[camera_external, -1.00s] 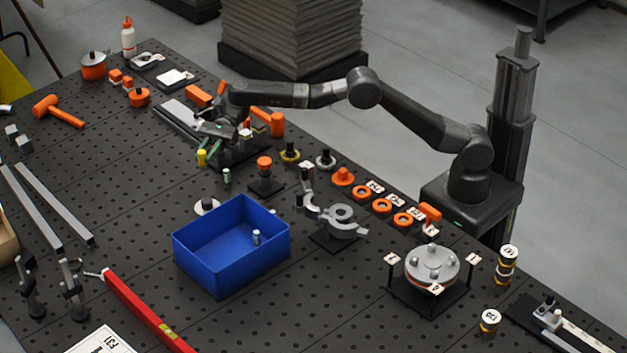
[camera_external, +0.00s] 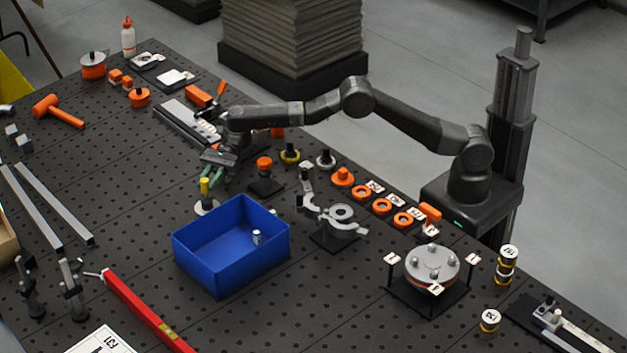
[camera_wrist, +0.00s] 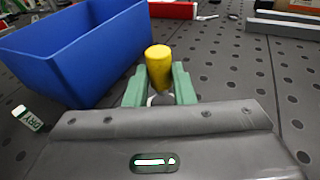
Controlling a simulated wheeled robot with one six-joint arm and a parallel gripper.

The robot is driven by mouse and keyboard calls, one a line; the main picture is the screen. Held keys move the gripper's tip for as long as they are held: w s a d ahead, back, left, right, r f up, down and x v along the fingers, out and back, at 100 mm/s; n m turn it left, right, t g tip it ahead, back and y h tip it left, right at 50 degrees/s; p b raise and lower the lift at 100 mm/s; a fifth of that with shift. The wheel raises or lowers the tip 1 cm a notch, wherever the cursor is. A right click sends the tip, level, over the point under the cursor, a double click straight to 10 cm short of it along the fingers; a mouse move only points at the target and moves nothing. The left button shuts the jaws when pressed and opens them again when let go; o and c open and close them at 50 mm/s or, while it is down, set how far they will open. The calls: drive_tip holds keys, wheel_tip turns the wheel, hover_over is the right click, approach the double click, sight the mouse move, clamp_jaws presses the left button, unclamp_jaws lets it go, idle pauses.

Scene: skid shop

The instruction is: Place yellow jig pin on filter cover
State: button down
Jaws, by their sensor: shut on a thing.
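The yellow jig pin (camera_external: 204,187) is held upright in my gripper (camera_external: 213,180), shown in the external view just beyond the blue bin. In the wrist view the yellow pin (camera_wrist: 159,68) stands between the green fingers of my gripper (camera_wrist: 160,88), which are shut on its lower part. A pale round disc (camera_external: 207,208) lies just below the pin in the external view; a pale ring edge shows under the pin in the wrist view. I cannot tell whether pin and disc touch, nor surely whether this disc is the filter cover. A round grey studded cover (camera_external: 432,262) stands at the right.
The blue bin (camera_external: 231,247) is close to my gripper and holds a small pale cylinder. A black-based orange knob (camera_external: 264,166) and a grey curved fixture (camera_external: 336,217) stand to the right.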

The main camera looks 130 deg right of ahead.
drive_tip(key=shift+f, duration=0.6)
drive_tip(key=c, duration=1.2)
unclamp_jaws()
drive_tip(key=shift+c, duration=0.2)
drive_tip(key=shift+f, duration=0.1)
drive_tip(key=shift+r, duration=0.4)
drive_tip(key=v, duration=0.8)
drive_tip(key=b+v, duration=0.1)
drive_tip(key=v, duration=0.3)
drive_tip(key=shift+r, duration=0.35)
